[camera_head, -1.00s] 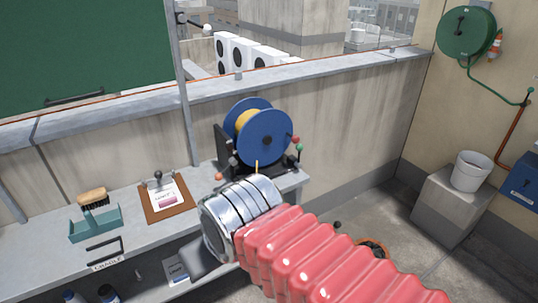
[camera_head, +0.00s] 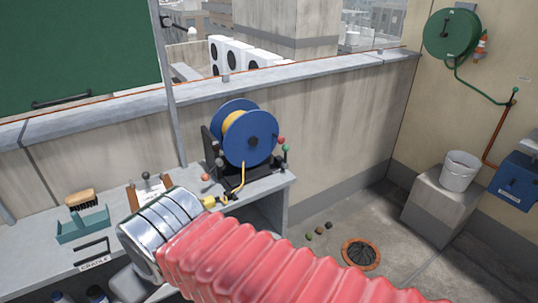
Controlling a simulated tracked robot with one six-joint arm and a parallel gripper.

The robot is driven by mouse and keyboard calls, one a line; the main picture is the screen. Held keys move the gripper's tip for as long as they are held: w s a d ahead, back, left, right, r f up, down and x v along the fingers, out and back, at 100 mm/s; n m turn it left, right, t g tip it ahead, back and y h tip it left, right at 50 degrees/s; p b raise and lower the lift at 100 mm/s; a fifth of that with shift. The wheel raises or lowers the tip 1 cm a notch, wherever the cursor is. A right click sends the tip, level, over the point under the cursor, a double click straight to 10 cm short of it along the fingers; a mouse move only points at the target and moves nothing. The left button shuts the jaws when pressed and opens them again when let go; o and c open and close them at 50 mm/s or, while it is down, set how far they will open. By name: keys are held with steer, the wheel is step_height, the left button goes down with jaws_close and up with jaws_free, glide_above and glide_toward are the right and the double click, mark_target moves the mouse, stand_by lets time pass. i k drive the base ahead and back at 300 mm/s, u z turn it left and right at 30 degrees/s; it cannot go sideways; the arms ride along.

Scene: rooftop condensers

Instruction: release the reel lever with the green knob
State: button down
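The reel (camera_head: 244,135) has blue flanges and a yellow line wound on it. It stands in a black frame on the grey bench. The green knob (camera_head: 286,148) is at the right side of the reel, just below a red knob (camera_head: 280,140). Its lever shaft is too small to make out clearly. My arm, a silver cuff (camera_head: 160,228) with red bellows, reaches across the lower middle, left of and below the reel. The fingers of my gripper do not show.
An orange knob (camera_head: 205,177) is at the reel's left foot. The yellow line runs down to a yellow end piece (camera_head: 209,202) beside my cuff. A clipboard is partly hidden behind my cuff.

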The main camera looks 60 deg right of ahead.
mark_target(285, 147)
steer(key=z, duration=0.05)
steer(key=i, duration=1)
steer(key=u, duration=0.05)
